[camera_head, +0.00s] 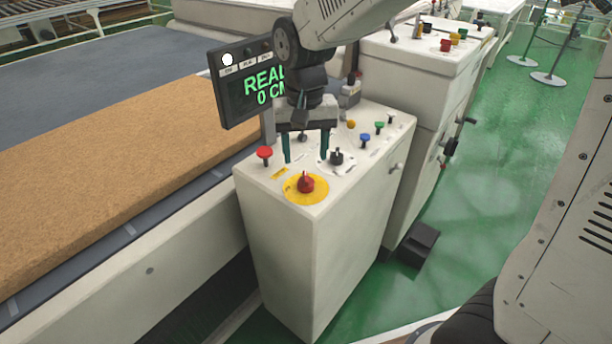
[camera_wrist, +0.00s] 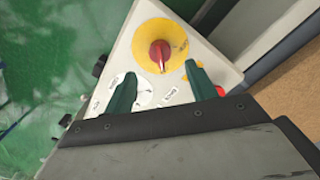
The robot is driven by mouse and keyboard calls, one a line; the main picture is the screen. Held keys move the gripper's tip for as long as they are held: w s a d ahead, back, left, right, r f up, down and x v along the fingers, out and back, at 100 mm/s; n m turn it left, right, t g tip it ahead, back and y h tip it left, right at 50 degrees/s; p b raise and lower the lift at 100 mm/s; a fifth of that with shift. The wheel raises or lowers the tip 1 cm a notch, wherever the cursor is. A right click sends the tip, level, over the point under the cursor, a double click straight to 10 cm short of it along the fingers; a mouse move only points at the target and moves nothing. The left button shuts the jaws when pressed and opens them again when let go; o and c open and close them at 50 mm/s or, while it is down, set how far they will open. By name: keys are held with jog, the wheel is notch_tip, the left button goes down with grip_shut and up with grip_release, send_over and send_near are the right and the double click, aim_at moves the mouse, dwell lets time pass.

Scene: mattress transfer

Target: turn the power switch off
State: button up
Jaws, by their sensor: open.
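A white control cabinet (camera_head: 300,235) stands in the middle of the head view. Near its front corner is a red rotary knob (camera_head: 306,183) on a yellow disc (camera_head: 291,194). The same red knob (camera_wrist: 160,53) shows in the wrist view, just beyond and between my fingertips. A black rotary switch (camera_head: 337,157) on a white round plate sits behind it. I cannot read which one is labelled power. My gripper (camera_head: 305,161) points down over the panel, its two green fingers apart and empty. In the wrist view my gripper (camera_wrist: 160,73) partly covers the white plate (camera_wrist: 146,94).
A red mushroom button (camera_head: 264,153) stands at the panel's left. Blue (camera_head: 365,138) and green (camera_head: 379,126) buttons are at its back right. A screen (camera_head: 247,83) reading "REAL 0 CM" rises behind. A brown mattress (camera_head: 120,170) lies at left.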

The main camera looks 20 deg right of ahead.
aim_at(306, 176)
notch_tip(306, 176, down, 8)
jog(key=shift+r, duration=0.25)
jog(key=c, duration=1)
